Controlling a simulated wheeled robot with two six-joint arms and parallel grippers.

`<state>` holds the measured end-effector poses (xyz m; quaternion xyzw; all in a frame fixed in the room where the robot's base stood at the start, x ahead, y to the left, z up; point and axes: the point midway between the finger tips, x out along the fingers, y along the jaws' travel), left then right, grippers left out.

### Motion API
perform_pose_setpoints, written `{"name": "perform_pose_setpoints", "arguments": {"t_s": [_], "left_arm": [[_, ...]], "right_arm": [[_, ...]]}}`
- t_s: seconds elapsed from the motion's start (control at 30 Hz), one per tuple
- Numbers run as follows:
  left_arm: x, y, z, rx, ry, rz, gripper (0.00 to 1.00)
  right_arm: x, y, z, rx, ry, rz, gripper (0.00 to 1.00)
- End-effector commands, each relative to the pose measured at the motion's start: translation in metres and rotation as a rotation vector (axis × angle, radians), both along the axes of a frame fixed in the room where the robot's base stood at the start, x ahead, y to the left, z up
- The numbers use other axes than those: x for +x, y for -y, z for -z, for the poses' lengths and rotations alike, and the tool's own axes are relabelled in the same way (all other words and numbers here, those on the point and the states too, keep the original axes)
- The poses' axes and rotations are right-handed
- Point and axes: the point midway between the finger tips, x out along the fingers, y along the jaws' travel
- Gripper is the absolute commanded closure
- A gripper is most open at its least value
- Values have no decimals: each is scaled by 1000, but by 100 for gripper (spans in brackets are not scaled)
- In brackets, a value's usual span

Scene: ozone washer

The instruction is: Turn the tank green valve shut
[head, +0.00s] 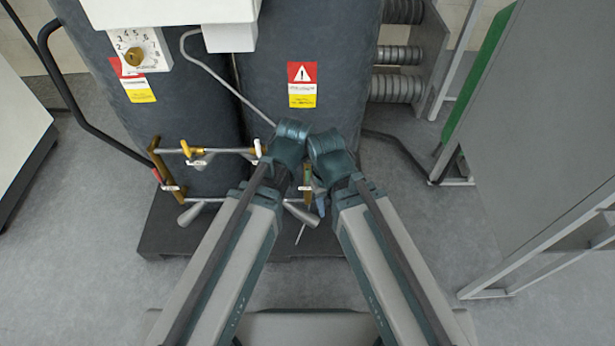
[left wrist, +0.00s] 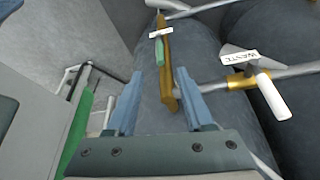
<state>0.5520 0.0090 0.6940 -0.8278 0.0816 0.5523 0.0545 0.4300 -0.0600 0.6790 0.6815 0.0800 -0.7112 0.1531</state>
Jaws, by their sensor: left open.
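The green valve handle (left wrist: 160,51) shows in the left wrist view on an upright brass pipe (left wrist: 167,80), with a white label at its far end. In the head view the green handle (head: 308,198) is small and partly covered by my arms. My left gripper (left wrist: 160,76) is open, with its two blue fingers apart on either side of the brass pipe in the picture. The green handle appears just beyond the fingertips; I cannot tell the depth between them. Nothing is held. My right gripper is hidden behind its arm in the head view.
A valve with a white handle (left wrist: 273,97) and a "WASTE" tag is beside the brass pipe. A red-handled valve (head: 157,174) and a yellow-handled valve (head: 186,149) are farther left. Dark tanks (head: 290,60) stand behind. A grey panel (head: 550,130) stands right.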

Motion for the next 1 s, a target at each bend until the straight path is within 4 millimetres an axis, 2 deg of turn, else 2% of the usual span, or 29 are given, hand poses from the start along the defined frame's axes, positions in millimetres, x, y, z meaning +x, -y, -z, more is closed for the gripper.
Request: {"name": "perform_pose_setpoints", "arguments": {"t_s": [0.27,0.8,1.0], "left_arm": [[11,2,31,0,-1,0,48],[42,8,107,0,-1,-1,48],[49,10,123,0,-1,0,48]], "right_arm": [[0,0,30,0,0,0,50],[1,1,107,-8,2,-2,50],[1,2,123,-10,4,-4,50]]}}
